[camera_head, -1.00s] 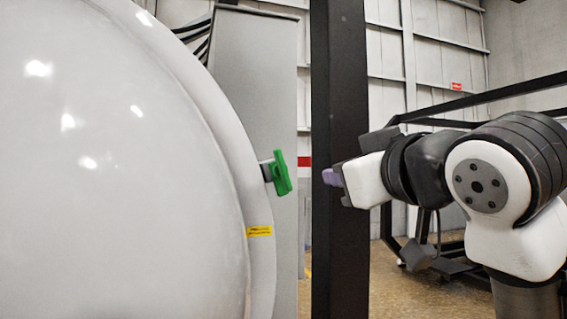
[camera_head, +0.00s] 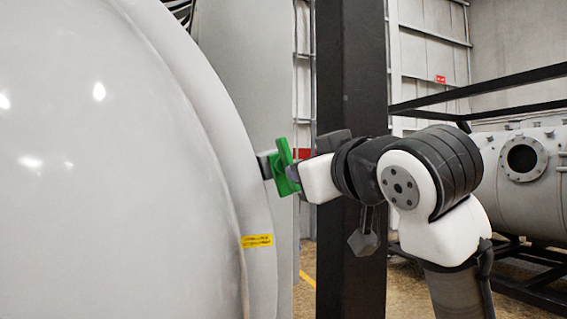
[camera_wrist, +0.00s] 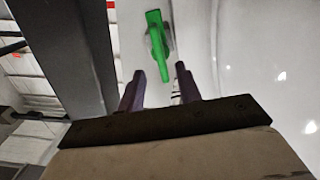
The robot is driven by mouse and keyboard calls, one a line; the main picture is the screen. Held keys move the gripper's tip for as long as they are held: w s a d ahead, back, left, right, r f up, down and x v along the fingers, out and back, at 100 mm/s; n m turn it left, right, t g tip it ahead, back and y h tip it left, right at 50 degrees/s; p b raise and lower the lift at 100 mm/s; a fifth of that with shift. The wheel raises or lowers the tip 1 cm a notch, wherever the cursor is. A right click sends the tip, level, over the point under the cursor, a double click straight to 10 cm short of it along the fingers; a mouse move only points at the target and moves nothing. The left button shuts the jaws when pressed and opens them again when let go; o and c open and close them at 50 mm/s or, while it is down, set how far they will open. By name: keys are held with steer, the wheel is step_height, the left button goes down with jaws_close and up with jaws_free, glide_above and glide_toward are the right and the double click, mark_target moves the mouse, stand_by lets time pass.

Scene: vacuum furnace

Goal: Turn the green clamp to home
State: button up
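The green clamp (camera_head: 282,168) sits on the rim of the big pale furnace door (camera_head: 120,180) in the head view, its handle long and slightly tilted from upright. My gripper (camera_head: 294,172) is just right of the clamp, its fingertips at or very close to it. In the wrist view the clamp (camera_wrist: 157,38) lies ahead of my gripper (camera_wrist: 160,75). The two purple fingers are spread apart with a gap between them.
A dark upright post (camera_head: 350,100) stands behind my arm, and it also shows at the left of the wrist view (camera_wrist: 60,55). A yellow label (camera_head: 257,241) is on the door rim below the clamp. A grey vessel (camera_head: 520,185) in a black frame stands at the right.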

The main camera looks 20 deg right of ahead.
steer(key=w+p, duration=0.2)
steer(key=w, duration=0.8)
steer(key=shift+w+a+p, duration=0.2)
steer(key=shift+p, duration=0.15)
steer(key=c, duration=0.7)
